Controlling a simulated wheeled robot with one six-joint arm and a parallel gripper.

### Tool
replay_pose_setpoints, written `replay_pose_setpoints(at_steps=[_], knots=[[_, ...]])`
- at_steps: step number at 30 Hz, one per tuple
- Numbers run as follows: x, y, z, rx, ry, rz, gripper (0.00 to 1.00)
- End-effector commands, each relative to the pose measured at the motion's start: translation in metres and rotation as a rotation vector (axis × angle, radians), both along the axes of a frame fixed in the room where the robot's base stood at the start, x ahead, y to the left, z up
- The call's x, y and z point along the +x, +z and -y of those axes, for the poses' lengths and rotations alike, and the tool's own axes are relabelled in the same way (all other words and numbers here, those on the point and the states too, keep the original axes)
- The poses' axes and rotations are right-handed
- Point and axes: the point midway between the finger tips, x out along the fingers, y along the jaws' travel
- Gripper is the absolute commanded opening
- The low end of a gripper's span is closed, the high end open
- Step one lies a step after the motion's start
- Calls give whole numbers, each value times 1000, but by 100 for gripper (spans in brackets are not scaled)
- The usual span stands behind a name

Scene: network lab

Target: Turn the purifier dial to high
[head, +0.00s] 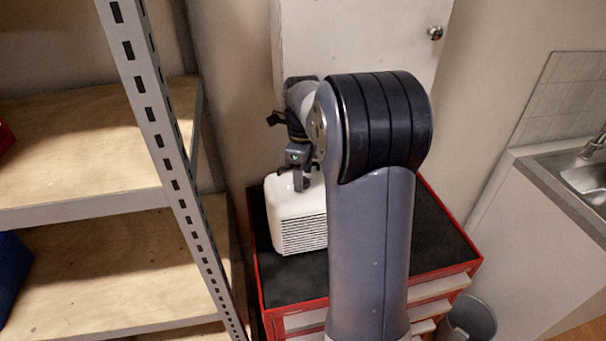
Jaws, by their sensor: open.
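The purifier (287,208) is a white box with a slotted grille on its front, standing on the black top of a red tool cabinet. My gripper (299,180) points down at the purifier's top face, with its dark fingers apart. The fingers are at or just above that face; I cannot tell whether they touch it. The dial cannot be made out, as my gripper covers that part of the top. My arm hides the purifier's right side.
The red cabinet's black top (430,235) is bare right of my arm. A metal shelf rack (160,130) stands close on the left. A white cabinet door (350,35) is behind. A sink counter (560,195) and a grey bin (470,318) are on the right.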

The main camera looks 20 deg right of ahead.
Motion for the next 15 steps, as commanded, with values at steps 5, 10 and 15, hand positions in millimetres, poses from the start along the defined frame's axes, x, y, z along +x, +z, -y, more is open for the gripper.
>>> replay_pose_setpoints(at_steps=[5,10,15], knots=[[1,30,0,-2,0,8,56],[1,65,0,-2,0,6,56],[1,91,0,-1,-1,4,56]])
